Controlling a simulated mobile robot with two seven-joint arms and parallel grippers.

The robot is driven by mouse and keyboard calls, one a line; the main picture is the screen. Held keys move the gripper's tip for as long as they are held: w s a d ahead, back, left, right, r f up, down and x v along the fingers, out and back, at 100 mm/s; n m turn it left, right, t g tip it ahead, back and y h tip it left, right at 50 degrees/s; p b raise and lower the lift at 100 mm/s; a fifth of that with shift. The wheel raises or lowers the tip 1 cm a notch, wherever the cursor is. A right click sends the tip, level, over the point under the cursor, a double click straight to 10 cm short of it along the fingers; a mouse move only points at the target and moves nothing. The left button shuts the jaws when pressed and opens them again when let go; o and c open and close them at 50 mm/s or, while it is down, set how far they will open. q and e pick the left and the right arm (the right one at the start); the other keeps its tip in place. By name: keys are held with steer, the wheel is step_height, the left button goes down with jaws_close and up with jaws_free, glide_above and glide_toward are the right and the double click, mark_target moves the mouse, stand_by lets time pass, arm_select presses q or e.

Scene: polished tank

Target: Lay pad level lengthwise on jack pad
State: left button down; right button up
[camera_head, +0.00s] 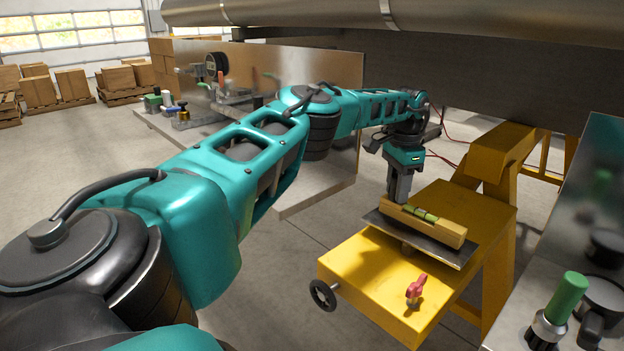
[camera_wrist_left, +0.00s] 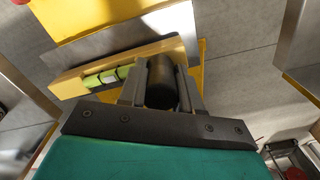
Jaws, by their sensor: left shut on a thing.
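The pad level (camera_head: 448,234), a yellow bar with a green vial, is over the jack pad, a dark flat plate (camera_head: 442,257) on the yellow jack stand. Its long side runs about along the plate's long side. It looks to be on or just above the plate; I cannot tell whether they touch. My left gripper (camera_head: 397,198) points down at the level's left end. In the left wrist view the level (camera_wrist_left: 68,88) also shows, and my left gripper (camera_wrist_left: 160,88) is shut on its black round grip (camera_wrist_left: 160,80). My right gripper is out of view.
The yellow stand (camera_head: 365,270) has a pink-red clamp knob (camera_head: 416,291) on top and a black handwheel (camera_head: 323,295) at its left. A steel bench with a green-handled tool (camera_head: 567,298) is at the right. A large tank (camera_head: 420,14) hangs above.

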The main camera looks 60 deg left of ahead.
arm_select(q)
steer(key=shift+f, duration=0.4)
steer(key=c, duration=0.7)
jaws_free()
steer(key=shift+r, duration=4.5)
